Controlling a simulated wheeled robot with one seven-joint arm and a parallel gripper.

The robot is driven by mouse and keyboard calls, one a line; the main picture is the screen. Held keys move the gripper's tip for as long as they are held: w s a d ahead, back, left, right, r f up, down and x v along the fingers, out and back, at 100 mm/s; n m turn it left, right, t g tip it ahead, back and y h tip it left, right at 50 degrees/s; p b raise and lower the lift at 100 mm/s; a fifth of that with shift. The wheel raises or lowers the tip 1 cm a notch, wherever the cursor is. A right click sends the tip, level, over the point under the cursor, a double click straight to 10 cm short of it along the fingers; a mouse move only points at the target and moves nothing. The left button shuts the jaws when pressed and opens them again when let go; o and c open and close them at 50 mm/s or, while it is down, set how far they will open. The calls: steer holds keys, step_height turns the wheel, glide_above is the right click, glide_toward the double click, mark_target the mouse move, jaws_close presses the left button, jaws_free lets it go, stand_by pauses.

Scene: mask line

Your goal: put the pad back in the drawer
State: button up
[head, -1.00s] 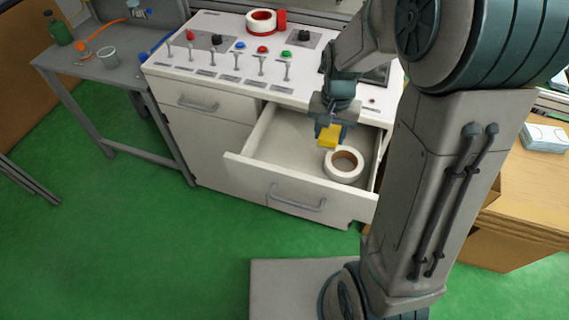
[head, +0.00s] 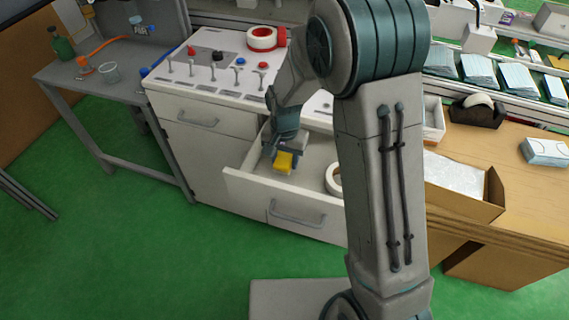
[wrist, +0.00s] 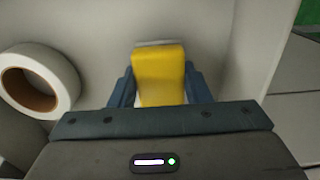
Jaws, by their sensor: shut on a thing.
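The yellow pad (head: 284,163) is between the fingers of my gripper (head: 282,154), which is shut on it. It also shows in the wrist view (wrist: 159,75), held between the two dark blue fingers. The open drawer (head: 249,187) is pulled out of the white console. My gripper is over the left part of the drawer, with the pad low, inside the drawer's outline. I cannot tell whether the pad touches the drawer floor.
A white tape roll (head: 333,178) lies in the drawer to the right of the pad, partly behind my arm; the wrist view shows it at left (wrist: 40,80). The console top (head: 205,75) carries levers and buttons. A workbench (head: 520,185) stands at right.

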steer(key=shift+f, duration=1.15)
steer(key=shift+f, duration=0.2)
steer(key=o, duration=1)
steer(key=shift+c, duration=0.2)
steer(key=shift+r, duration=0.15)
